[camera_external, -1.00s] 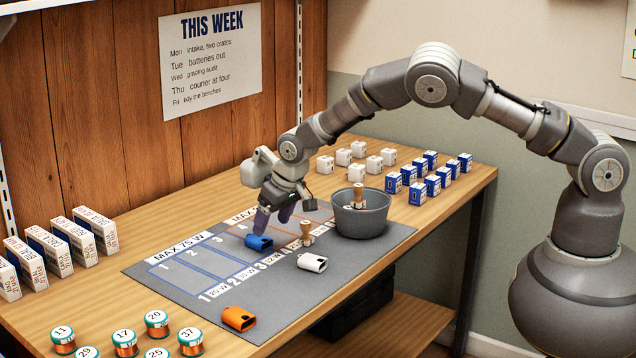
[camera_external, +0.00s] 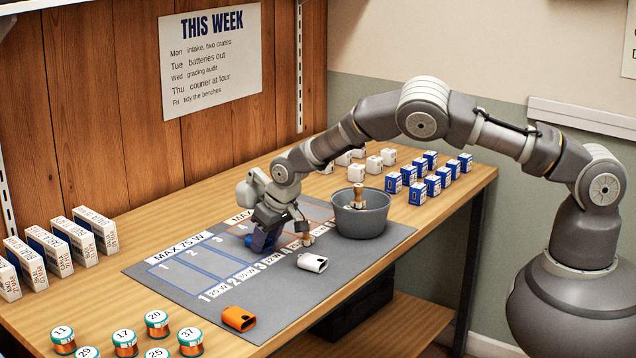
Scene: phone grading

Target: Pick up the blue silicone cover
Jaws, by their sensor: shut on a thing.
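The blue silicone cover (camera_external: 257,243) is on the grey mat (camera_external: 185,290), near the mat's middle. Only a little of its blue side shows below my gripper (camera_external: 264,236). My gripper points down at the cover and is shut on it. The fingers hide most of the cover, and I cannot tell whether it still touches the mat.
An orange cover (camera_external: 239,319) lies at the front edge. A grey bowl (camera_external: 360,218) stands at the mat's right. The mat's left part is clear.

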